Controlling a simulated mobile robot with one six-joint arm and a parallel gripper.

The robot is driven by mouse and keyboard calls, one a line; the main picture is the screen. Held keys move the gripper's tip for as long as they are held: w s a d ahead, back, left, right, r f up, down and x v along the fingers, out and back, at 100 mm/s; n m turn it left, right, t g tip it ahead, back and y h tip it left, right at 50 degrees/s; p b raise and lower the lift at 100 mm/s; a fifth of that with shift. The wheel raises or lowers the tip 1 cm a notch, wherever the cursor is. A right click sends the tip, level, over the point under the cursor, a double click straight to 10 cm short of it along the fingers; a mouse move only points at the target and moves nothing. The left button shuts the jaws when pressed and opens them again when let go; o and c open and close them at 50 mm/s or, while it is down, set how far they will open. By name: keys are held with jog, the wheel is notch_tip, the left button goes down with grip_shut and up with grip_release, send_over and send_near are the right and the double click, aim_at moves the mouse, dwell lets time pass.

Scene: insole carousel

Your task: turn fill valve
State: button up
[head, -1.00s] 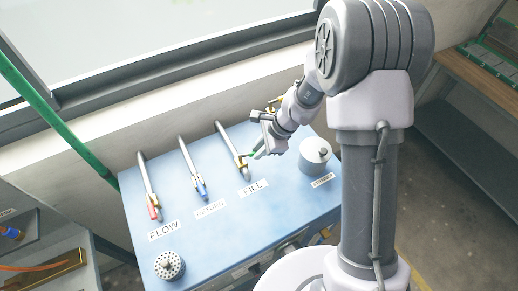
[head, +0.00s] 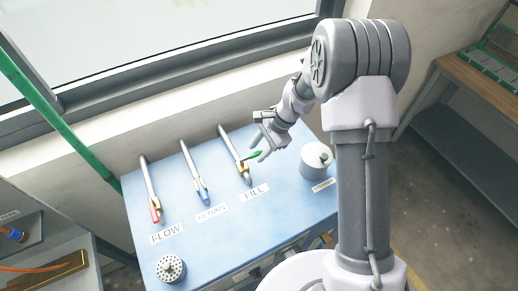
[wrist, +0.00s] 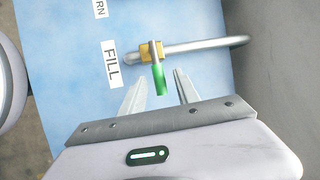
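The fill valve is a brass body (wrist: 151,52) on a grey pipe, with a green handle (head: 252,155) set crosswise to the pipe. The handle also shows in the wrist view (wrist: 160,80), pointing towards my gripper. The FILL label (head: 255,193) lies in front of the valve on the blue panel. My gripper (head: 264,146) is just right of the valve, its fingers apart. In the wrist view my gripper (wrist: 158,84) has one finger on each side of the handle's end, with visible gaps; I cannot tell the depth.
To the left stand the return valve (head: 203,194) with a blue handle and the flow valve (head: 154,210) with a red handle, both in line with their pipes. A white cylinder (head: 316,160) stands right of my gripper. A perforated grey knob (head: 171,269) sits front left.

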jog(key=p+v, duration=0.2)
jog(key=v, duration=1.5)
jog(key=shift+r, duration=0.2)
jog(key=shift+d, duration=0.1)
jog(key=s+a+f+n+t+h+b, duration=0.1)
jog(key=s+f+n+t+b, duration=0.1)
jog(key=s+b, duration=0.8)
jog(key=s+a+f+n+t+h+b, duration=0.1)
jog(key=s+f+n+b, duration=0.4)
jog(key=s+b, duration=0.5)
jog(key=s+n+t+h, duration=0.1)
jog(key=s+t, duration=0.1)
jog(key=s, duration=0.2)
jog(key=shift+s+t+b, duration=0.25)
jog(key=shift+t+b, duration=0.05)
